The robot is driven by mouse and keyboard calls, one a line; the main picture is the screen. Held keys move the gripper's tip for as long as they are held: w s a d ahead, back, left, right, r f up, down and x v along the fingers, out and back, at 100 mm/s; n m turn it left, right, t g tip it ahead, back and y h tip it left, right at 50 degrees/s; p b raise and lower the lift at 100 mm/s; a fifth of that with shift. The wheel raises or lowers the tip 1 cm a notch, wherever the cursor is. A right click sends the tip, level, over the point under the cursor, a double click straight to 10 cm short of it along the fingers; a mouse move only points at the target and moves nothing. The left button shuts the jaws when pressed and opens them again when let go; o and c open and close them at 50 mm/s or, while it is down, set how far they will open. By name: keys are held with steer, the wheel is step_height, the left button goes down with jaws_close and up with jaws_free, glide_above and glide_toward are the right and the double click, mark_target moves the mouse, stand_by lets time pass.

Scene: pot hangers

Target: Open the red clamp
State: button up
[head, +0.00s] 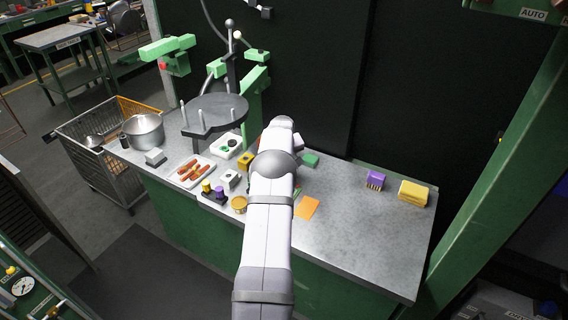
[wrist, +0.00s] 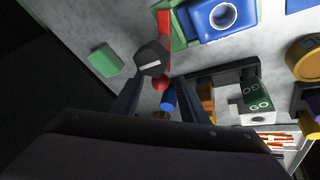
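In the wrist view, a red part (wrist: 163,28), likely the red clamp, stands ahead of my gripper. A dark knob (wrist: 151,58) with a white line is in front of it. A small red ball (wrist: 160,84) and a blue cylinder (wrist: 168,100) show between the fingers. My gripper (wrist: 160,85) is open, its two dark fingers apart on either side of these parts. I cannot tell whether either finger touches them.
A green block (wrist: 105,60) lies left of the fingers; a blue block (wrist: 213,17) and a GO box (wrist: 257,97) stand to the right. In the head view, a purple block (head: 375,178) and a yellow sponge (head: 413,193) lie right. The bench's front right is clear.

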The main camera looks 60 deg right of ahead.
steer(key=shift+w+d+f, duration=0.1)
steer(key=shift+d+f, duration=0.1)
steer(key=shift+f, duration=0.35)
jaws_close()
steer(key=shift+w+a+f+n+t+b, duration=0.15)
steer(key=shift+a+n+t+b, duration=0.2)
steer(key=shift+n+b, duration=0.45)
steer(key=shift+a+n+y+b, duration=0.25)
steer(key=shift+n+y+b, duration=0.1)
steer(key=shift+n, duration=0.15)
